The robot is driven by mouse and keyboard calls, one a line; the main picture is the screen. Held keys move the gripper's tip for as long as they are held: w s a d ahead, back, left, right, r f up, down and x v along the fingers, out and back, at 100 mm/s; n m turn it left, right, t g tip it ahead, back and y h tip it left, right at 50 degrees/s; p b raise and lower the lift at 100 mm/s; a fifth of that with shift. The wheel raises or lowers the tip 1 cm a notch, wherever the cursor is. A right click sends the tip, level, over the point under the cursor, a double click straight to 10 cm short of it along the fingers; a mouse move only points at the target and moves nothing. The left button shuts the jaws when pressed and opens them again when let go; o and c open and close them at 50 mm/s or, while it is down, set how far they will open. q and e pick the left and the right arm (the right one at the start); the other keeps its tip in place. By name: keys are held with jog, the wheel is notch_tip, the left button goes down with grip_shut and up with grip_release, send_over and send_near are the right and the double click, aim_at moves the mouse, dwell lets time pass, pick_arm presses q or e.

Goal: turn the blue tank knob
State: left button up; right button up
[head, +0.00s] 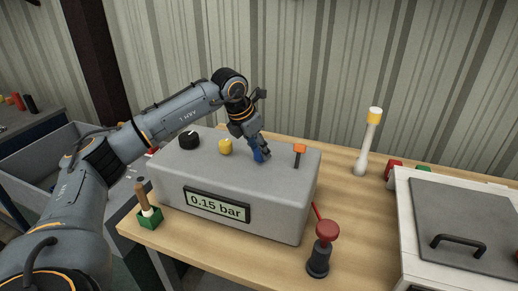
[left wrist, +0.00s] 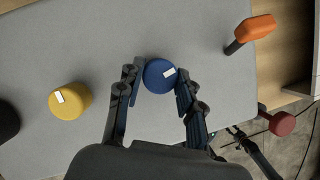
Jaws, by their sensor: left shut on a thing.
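The blue tank knob (head: 258,155) stands on top of a grey box (head: 175,178), between a yellow knob (head: 225,146) and an orange-topped lever (head: 299,150). My left gripper (head: 260,148) reaches down onto the blue knob and is shut on it. In the left wrist view the blue knob (left wrist: 159,75) sits between the two fingers of my left gripper (left wrist: 160,88), its white mark pointing to the right and slightly up. The box's display reads 0.15 bar.
A black knob (head: 189,139) is at the box's left end. A red-topped valve (head: 326,235) stands in front at the right, a white post with a yellow top (head: 369,140) behind. A lidded white case (head: 460,225) is at the right.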

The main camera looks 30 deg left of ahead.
pick_arm(q)
jog(key=o, duration=1.2)
jog(key=shift+r, duration=0.1)
jog(key=v, duration=1.1)
jog(key=shift+s+r, duration=0.15)
jog(key=shift+r, duration=0.25)
